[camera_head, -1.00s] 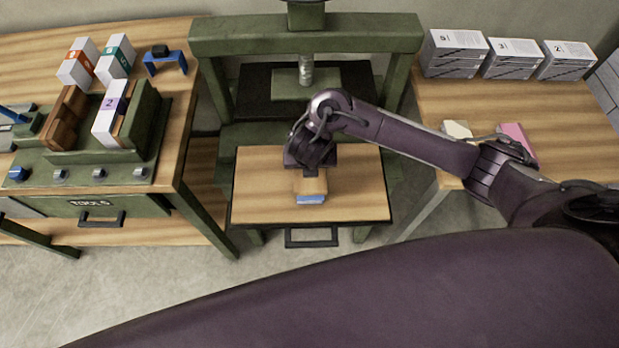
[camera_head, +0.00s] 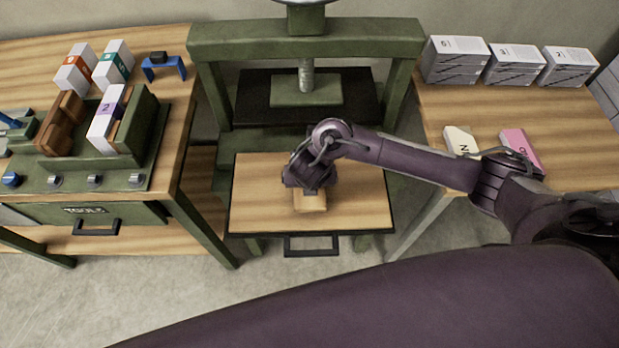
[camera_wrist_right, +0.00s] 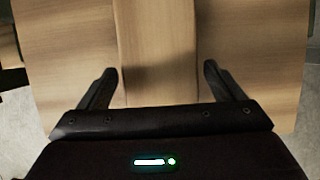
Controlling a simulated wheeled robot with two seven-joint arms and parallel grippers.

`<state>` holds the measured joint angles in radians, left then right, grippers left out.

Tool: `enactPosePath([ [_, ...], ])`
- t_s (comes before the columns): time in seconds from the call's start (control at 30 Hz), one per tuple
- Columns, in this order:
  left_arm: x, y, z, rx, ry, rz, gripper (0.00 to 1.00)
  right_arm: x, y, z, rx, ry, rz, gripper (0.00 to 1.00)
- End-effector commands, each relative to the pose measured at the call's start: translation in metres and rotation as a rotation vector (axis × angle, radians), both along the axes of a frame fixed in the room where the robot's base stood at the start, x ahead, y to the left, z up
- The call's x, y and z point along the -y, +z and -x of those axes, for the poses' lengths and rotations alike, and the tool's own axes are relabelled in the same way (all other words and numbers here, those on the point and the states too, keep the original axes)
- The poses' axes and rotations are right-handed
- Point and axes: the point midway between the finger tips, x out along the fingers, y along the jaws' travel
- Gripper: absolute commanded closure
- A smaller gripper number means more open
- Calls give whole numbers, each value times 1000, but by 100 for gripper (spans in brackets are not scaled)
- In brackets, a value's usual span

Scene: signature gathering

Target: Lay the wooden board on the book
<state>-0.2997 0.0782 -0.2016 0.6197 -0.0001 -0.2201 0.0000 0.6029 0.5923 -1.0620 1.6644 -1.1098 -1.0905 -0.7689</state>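The wooden board (camera_head: 310,203) is a pale block on the small wooden table in front of the press, partly hidden under my right gripper (camera_head: 310,180). In the right wrist view the board (camera_wrist_right: 157,50) runs lengthwise between the two spread fingers of my right gripper (camera_wrist_right: 160,70). A gap shows between the right-hand finger and the board; the left-hand finger is close to its edge. I cannot make out the book under the board, so their contact is hidden. My left gripper is not in view.
The small table (camera_head: 360,210) is bare around the board. The green press (camera_head: 305,40) stands behind it. A bench at left holds a green rack (camera_head: 140,130) with boxed books.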

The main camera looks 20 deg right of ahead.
Motion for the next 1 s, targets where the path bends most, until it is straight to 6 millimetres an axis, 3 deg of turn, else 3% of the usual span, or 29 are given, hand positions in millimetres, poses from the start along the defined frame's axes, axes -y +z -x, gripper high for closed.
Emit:
enactPosePath([
  [0.43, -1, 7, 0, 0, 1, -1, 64, -1, 10, 1, 0, 0, -1, 6],
  [0.57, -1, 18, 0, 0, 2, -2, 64, -4, 32, 10, 0, 2, -3, 6],
  [0.8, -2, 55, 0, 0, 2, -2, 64, -10, 88, 30, 0, 4, -1, 6],
  [1.0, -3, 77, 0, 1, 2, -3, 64, -12, 109, 40, 1, 1, 1, 6],
])
